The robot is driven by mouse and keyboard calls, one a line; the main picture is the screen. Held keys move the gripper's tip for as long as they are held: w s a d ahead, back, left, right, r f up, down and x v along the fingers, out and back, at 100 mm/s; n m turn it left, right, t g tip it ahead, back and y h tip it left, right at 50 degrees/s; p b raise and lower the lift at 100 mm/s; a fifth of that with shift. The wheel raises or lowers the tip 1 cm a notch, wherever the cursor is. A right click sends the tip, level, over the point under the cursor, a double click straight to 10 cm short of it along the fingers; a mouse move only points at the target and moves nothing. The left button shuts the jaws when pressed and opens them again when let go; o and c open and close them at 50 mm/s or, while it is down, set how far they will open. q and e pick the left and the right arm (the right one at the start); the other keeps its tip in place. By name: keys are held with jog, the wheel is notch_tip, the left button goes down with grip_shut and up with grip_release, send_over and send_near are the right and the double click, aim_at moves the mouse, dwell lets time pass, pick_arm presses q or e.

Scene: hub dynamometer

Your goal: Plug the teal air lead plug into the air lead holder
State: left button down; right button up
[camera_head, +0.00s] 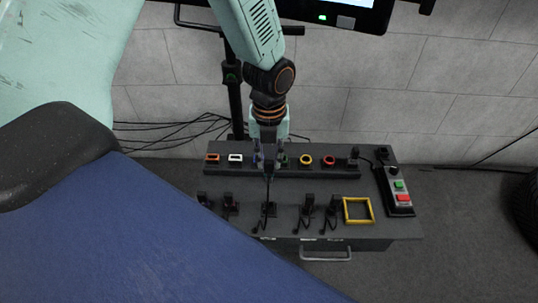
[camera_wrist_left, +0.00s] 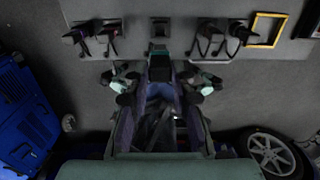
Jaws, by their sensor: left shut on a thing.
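My left gripper (camera_head: 268,163) is over the back row of coloured sockets on the dark bench and points down. It is shut on a dark plug, whose black end (camera_wrist_left: 160,68) shows between the fingers in the wrist view. A thin dark lead hangs below the gripper. The gripper hides part of the socket row, between a blue socket (camera_head: 254,158) and a green socket (camera_head: 284,161). I cannot tell which socket is the air lead holder, or whether the plug touches one. My right gripper is not in view.
Orange (camera_head: 212,157), white (camera_head: 235,158), yellow (camera_head: 305,160) and red (camera_head: 328,161) sockets share the row. Several black stands with leads line the bench front, beside a yellow square frame (camera_head: 358,210). A button box (camera_head: 399,192) is at right. A blue panel (camera_head: 140,235) fills the lower left.

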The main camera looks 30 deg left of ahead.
aim_at(269, 181)
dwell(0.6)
pick_arm(q)
jog(key=shift+f, duration=0.55)
jog(key=shift+f+b, duration=1.9)
jog(key=shift+f, duration=2.9)
jog(key=shift+f+b, duration=0.7)
jog(key=shift+f, duration=0.8)
jog(key=c, duration=1.1)
grip_release()
jog(key=shift+o, duration=0.2)
